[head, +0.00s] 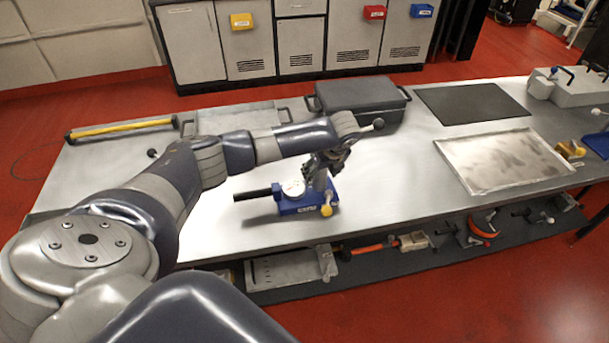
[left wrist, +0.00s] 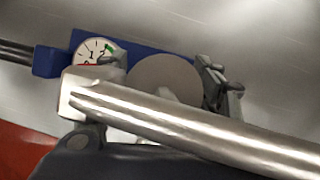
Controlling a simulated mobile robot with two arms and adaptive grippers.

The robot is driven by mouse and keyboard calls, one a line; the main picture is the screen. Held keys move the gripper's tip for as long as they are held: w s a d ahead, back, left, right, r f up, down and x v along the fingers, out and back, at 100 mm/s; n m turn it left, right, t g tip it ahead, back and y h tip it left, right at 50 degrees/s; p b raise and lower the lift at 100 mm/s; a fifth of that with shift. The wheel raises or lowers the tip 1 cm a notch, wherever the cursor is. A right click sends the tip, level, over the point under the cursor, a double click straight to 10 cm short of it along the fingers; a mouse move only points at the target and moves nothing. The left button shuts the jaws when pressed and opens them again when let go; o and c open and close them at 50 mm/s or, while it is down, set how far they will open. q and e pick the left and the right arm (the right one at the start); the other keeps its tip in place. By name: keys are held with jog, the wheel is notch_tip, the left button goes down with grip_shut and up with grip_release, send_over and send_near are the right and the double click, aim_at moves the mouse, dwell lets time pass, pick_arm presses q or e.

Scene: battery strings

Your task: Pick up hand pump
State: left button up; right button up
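The hand pump (head: 300,203) stands on the metal table, with a blue base, a round gauge, a black handle to the left and a yellow knob. Its blue base (left wrist: 145,48) and gauge (left wrist: 95,52) also show in the left wrist view. My left gripper (head: 326,165) is over the pump, pointing down at its grey upright cylinder. In the left wrist view the fingers (left wrist: 163,77) lie on either side of the cylinder's round top. Whether they press on it is unclear. A shiny rod crosses close to the camera and hides part of this. My right gripper is out of view.
A dark grey case (head: 360,97) stands behind the pump. A yellow-handled bar (head: 122,129) lies at the back left. A black mat (head: 470,104) and a shallow metal tray (head: 447,150) lie to the right. The lower shelf holds several tools.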

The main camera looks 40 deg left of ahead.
pick_arm(q)
grip_shut()
jog(key=shift+w+a+r, duration=0.1)
jog(key=shift+w+r, duration=0.05)
